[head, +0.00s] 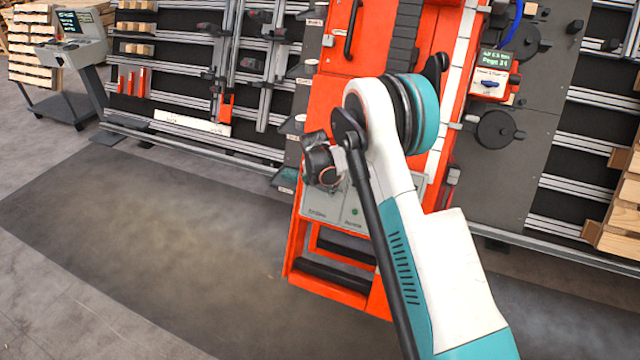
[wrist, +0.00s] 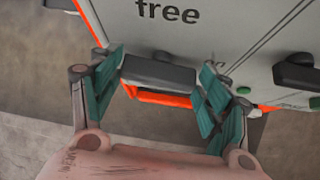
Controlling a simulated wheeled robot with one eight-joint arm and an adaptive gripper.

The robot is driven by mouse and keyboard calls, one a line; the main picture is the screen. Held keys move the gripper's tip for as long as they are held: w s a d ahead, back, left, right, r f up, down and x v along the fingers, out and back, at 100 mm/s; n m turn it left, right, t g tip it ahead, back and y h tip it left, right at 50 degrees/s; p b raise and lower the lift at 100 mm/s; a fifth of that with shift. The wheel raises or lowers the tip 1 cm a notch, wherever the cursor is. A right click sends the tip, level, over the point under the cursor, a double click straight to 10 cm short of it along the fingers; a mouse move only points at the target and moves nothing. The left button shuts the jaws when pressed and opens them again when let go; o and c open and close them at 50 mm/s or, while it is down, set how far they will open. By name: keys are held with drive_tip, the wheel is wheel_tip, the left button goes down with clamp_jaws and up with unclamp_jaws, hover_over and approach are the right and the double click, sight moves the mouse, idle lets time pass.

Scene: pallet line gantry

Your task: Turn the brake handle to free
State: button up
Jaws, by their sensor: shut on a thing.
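The brake handle (wrist: 158,72) is a dark grey block at the edge of a pale panel (wrist: 215,25). The word "free" is printed on the panel above it in the wrist view. My gripper (wrist: 163,67) has one teal finger at each side of the handle and is shut on it. The handle's far side is hidden. In the head view my arm covers the fingers and handle; the pale panel (head: 333,212) shows low on the orange gantry column.
A console (head: 75,50) stands far left. The floor at left front is clear.

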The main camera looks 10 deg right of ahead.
drive_tip(key=shift+s+d+f+m+t+y, duration=0.1)
drive_tip(key=shift+s+d+m+t+y, duration=0.05)
drive_tip(key=shift+m+t+y, duration=0.4)
drive_tip(key=shift+s+d+m+t+y, duration=0.15)
drive_tip(key=shift+m+t+y, duration=0.15)
drive_tip(key=shift+m, duration=0.35)
drive_tip(key=m+t, duration=0.1)
drive_tip(key=m+t+y, duration=0.1)
drive_tip(key=m+t, duration=0.1)
drive_tip(key=shift+s+d+f+m+y, duration=0.15)
drive_tip(key=shift+s+f+m+y, duration=0.15)
drive_tip(key=shift+m, duration=0.1)
drive_tip(key=m+t, duration=0.2)
drive_tip(key=shift+s+f+m+y, duration=0.1)
drive_tip(key=shift+f+m+y, duration=0.1)
drive_tip(key=shift+m+y, duration=0.1)
drive_tip(key=shift+s+f+m+t, duration=0.1)
drive_tip(key=shift+f+m+t, duration=0.1)
drive_tip(key=shift+m+t, duration=1.25)
drive_tip(key=shift+m, duration=0.35)
drive_tip(key=o, duration=1.1)
drive_tip(key=shift+c, duration=0.2)
